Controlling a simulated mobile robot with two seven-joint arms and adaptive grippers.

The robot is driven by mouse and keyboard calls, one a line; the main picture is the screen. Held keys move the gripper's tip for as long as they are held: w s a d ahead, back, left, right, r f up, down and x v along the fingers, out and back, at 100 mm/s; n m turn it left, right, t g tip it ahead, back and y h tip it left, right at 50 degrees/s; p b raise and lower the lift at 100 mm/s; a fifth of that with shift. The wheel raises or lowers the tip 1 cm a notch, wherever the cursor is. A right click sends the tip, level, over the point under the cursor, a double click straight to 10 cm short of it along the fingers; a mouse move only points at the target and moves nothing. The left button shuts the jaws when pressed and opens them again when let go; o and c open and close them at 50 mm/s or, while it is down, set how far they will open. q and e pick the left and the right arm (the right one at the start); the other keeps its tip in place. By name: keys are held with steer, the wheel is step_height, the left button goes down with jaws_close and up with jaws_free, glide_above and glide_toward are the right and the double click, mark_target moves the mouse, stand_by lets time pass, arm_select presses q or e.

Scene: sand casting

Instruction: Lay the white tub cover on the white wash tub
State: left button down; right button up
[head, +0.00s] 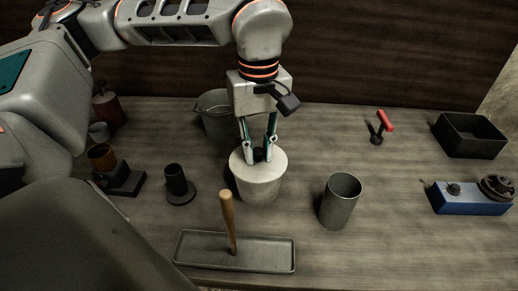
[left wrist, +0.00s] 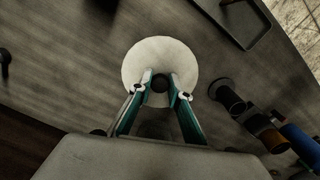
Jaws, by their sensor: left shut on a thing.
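The white tub cover (head: 273,158) is a pale round disc with a dark knob in its middle. In the head view it sits at the top of the white wash tub (head: 260,188); I cannot tell whether it touches the rim all round. My left gripper (head: 259,158) comes down from above and is shut on the cover's dark knob. In the left wrist view the cover (left wrist: 160,55) fills the space ahead of the fingertips (left wrist: 160,88) and hides the tub. My right gripper is not in view.
A grey cylinder (head: 340,203) stands right of the tub. A tray (head: 270,262) with a wooden-handled tool (head: 229,220) lies in front. A dark flanged cylinder (head: 177,183) is to the left, and a bucket (head: 214,122) stands behind.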

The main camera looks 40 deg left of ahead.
mark_target(258, 151)
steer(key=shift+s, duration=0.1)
arm_select(q)
steer(key=shift+f, duration=0.15)
steer(key=c, duration=2.1)
jaws_free()
steer(key=shift+o, duration=1.1)
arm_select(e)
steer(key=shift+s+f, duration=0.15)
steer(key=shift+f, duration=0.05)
arm_select(q)
step_height(258, 151, up, 12)
steer(key=p, duration=0.2)
steer(key=shift+r, duration=0.2)
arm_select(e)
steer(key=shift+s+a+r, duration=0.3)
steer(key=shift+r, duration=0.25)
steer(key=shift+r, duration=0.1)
